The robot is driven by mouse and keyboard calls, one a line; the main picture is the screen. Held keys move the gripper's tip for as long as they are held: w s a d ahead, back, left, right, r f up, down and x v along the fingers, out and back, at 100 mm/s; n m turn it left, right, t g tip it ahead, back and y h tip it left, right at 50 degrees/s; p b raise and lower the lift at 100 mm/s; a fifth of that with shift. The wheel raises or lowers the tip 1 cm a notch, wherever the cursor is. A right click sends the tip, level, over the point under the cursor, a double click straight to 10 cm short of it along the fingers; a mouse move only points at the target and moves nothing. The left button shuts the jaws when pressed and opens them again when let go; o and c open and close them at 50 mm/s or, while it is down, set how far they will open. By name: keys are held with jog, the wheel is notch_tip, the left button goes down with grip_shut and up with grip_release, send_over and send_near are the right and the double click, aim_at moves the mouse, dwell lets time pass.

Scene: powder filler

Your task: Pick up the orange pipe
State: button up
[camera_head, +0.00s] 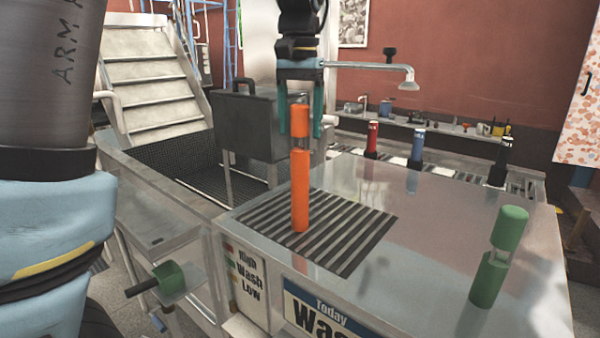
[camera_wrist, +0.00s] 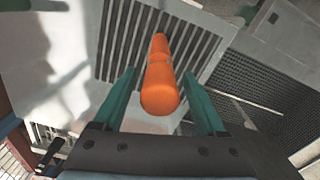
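The orange pipe (camera_head: 300,190) stands upright on the dark slotted grate (camera_head: 345,240) on top of the metal counter. It has a narrow metallic neck below its orange top part. My gripper (camera_head: 300,130) is above the counter, pointing down, with its two green fingers on either side of the pipe's top. In the wrist view the pipe (camera_wrist: 160,85) lies between the open fingers of my gripper (camera_wrist: 160,95), with a visible gap on each side. The pipe's foot looks to be on the grate.
A green pipe (camera_head: 498,258) stands at the right of the counter (camera_head: 410,240). Red (camera_head: 371,139), blue (camera_head: 417,147) and black (camera_head: 500,162) cylinders stand behind. A metal box (camera_head: 245,125) and a tap arm (camera_head: 370,67) are near my gripper. The counter's middle is clear.

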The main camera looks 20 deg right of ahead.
grip_shut()
dwell(0.4)
jog(key=shift+r, duration=0.1)
